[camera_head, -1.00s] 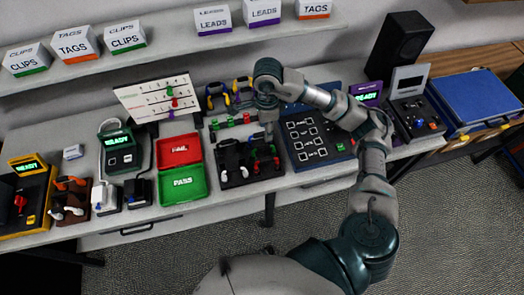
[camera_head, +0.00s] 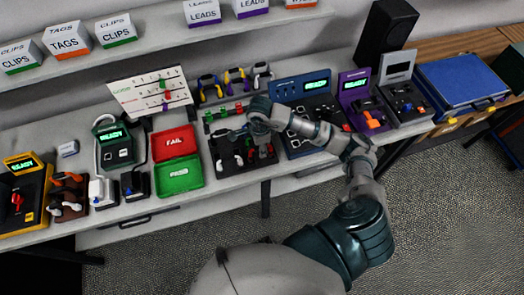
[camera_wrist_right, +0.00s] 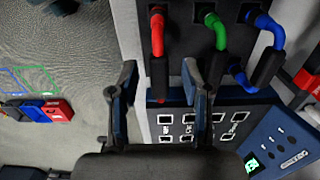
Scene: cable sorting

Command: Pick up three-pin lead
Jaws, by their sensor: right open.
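A black tray (camera_head: 228,170) on the bench holds several leads with dark sleeves. In the right wrist view, a red lead (camera_wrist_right: 157,45), a green lead (camera_wrist_right: 216,33) and a blue lead (camera_wrist_right: 272,38) lie side by side on it. I cannot tell which one is the three-pin lead. My right gripper (camera_head: 236,134) is over the back of the tray in the head view. In the right wrist view its open fingers (camera_wrist_right: 160,80) straddle the view of the red lead's dark sleeve, with nothing visibly gripped. Contact is unclear. My left gripper is out of view.
A blue panel (camera_head: 288,92) with white squares stands right of the tray. A red FAIL bin (camera_head: 176,142) and green PASS bin (camera_head: 180,177) are left. A rack with coloured clips (camera_head: 223,112) and headset-like items (camera_head: 237,78) are behind. The floor in front is clear.

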